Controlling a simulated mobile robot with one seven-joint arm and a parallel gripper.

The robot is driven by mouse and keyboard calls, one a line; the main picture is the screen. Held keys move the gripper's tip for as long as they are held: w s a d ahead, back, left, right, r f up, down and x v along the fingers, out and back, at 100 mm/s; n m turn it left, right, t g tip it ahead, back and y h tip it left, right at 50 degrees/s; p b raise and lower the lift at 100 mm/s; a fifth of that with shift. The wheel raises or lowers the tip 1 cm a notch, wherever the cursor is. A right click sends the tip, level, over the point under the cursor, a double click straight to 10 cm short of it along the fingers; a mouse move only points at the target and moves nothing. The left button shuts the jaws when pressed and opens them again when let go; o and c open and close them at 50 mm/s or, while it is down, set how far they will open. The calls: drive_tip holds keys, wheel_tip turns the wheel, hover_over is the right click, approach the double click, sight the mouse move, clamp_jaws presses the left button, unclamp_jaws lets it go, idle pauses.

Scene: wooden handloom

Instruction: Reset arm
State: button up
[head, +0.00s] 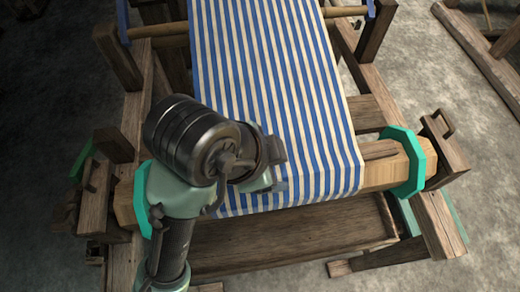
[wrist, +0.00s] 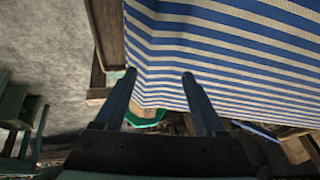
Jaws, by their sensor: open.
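My gripper shows in the wrist view (wrist: 158,76) with its two fingers apart and nothing between them. Behind the fingers in that view is the blue-and-white striped cloth (wrist: 220,45). In the head view my arm rises from the lower left and bends over the left part of the striped cloth (head: 275,90). The fingers are mostly hidden there behind my wrist. Whether they touch the cloth I cannot tell. The cloth runs over the wooden front beam (head: 380,176) of the loom.
A teal octagonal collar (head: 415,162) sits on the beam's right end; another (head: 143,200) is partly hidden by my arm at the left. Wooden side rails (head: 365,80) flank the cloth. A wooden board (head: 290,235) lies below the beam. Grey floor (head: 50,80) is open at the left.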

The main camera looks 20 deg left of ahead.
drive_tip(key=p+v, duration=0.2)
drive_tip(key=v, duration=0.7)
drive_tip(key=shift+p, duration=0.4)
drive_tip(key=shift+r, duration=0.1)
